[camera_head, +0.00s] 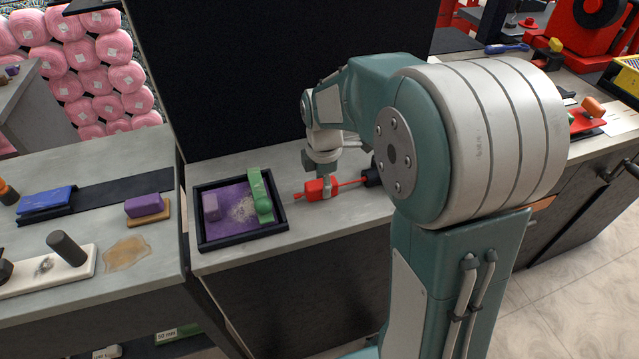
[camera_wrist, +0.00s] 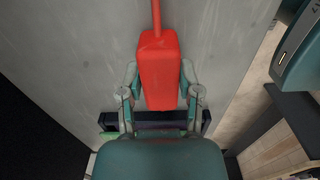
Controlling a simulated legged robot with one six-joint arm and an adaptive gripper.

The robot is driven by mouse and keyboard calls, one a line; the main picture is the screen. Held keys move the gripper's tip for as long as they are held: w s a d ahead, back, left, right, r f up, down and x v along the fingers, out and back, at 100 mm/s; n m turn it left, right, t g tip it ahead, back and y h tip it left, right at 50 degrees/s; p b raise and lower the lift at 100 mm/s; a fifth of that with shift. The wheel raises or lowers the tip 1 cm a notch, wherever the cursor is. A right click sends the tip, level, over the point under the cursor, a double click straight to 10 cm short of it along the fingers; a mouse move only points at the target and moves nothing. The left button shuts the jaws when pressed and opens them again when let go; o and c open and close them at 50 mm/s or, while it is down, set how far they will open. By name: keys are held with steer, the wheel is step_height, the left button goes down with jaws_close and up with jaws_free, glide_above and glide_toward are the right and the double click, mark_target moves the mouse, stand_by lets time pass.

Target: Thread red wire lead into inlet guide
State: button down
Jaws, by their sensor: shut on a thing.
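The red wire lead (camera_head: 314,189) is a red block with a thin red rod running right and a short red tip at its left. My gripper (camera_head: 327,187) is shut on the block, just above the grey bench. In the wrist view the red block (camera_wrist: 160,70) sits between both fingers of my gripper (camera_wrist: 160,88), with the rod pointing up the picture. A dark cylindrical piece (camera_head: 373,175) stands at the rod's right end, partly hidden by my arm. It may be the inlet guide. I cannot tell whether the rod is inside it or only in front.
A black-rimmed tray (camera_head: 205,246) with a purple mat, a purple block (camera_head: 210,207) and a green tool (camera_head: 260,195) lies left of my gripper. A tall black panel (camera_head: 270,80) stands behind. Bare grey bench (camera_head: 320,222) lies in front of the lead.

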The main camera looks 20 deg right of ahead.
steer(key=shift+d, duration=1.35)
steer(key=shift+c, duration=1)
jaws_free()
step_height(320, 180, up, 12)
steer(key=s+a+m+t, duration=0.2)
steer(key=s+m, duration=0.7)
steer(key=s+a+m+t, duration=0.3)
steer(key=s+m, duration=0.6)
steer(key=s, duration=0.1)
steer(key=shift+s+t, duration=0.25)
steer(key=shift+t, duration=0.05)
